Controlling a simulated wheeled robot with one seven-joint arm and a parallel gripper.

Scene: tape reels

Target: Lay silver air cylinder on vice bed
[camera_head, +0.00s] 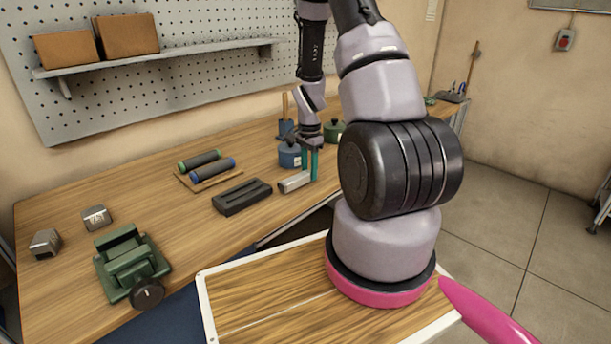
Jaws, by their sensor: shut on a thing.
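The silver air cylinder (291,184) is a short pale metal body near the front edge of the workbench. My gripper (309,175) points down with its teal fingers shut on the right end of the cylinder. The cylinder lies roughly level; I cannot tell whether it touches the bench. The green vice (121,243) stands at the front left of the bench, with a dark round knob (147,293) facing front. The vice is well to the left of my gripper, and its bed is hard to make out between the green parts.
A black slotted block (241,196) lies between the cylinder and the vice. Two dark rollers (205,165) rest on a wooden holder behind it. Blue pots (289,155) and a green pot (334,131) stand near my gripper.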

